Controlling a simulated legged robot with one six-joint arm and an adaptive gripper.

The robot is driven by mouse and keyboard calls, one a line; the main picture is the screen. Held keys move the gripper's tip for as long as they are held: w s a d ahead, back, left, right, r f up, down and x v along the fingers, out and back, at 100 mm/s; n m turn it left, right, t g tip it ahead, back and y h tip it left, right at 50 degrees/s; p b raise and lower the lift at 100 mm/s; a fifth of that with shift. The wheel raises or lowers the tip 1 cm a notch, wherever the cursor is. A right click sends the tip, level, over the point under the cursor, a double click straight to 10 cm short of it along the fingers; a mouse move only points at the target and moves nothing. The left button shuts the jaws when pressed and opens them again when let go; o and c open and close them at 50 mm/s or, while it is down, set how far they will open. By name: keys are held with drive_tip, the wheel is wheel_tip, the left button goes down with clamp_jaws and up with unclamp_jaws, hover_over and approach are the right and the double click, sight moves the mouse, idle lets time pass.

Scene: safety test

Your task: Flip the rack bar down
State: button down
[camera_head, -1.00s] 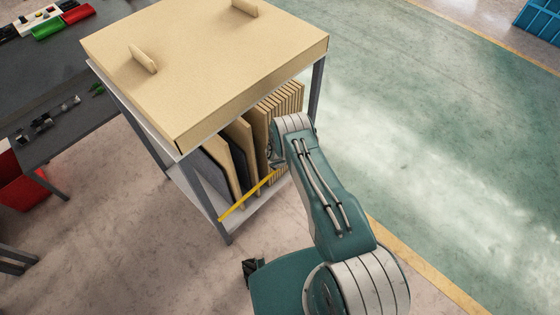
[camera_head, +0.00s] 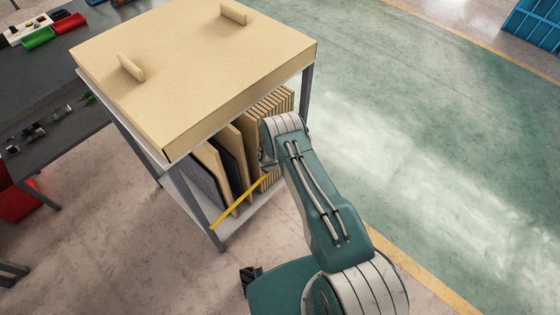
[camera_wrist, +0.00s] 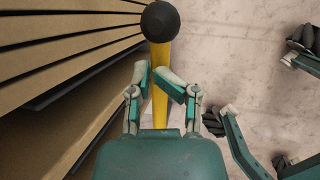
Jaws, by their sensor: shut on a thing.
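The yellow rack bar (camera_head: 238,202) slants across the open front of the rack (camera_head: 309,88) in the head view, its lower left end near the front left leg. In the wrist view the bar (camera_wrist: 160,60) runs away from me and ends in a round black knob (camera_wrist: 160,21). My gripper (camera_wrist: 158,77) is shut on the bar, a finger on each side, just short of the knob. In the head view my arm hides the gripper and the bar's right end.
Wooden and dark panels (camera_head: 232,155) stand upright inside the rack, close behind the bar. A wooden top (camera_head: 195,70) with two handles covers it. A dark workbench (camera_head: 45,95) stands at the left.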

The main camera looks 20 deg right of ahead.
wheel_tip(320, 180, up, 9)
drive_tip(key=s+d, duration=0.2)
drive_tip(key=shift+d+r, duration=0.2)
drive_tip(key=shift+a, duration=0.25)
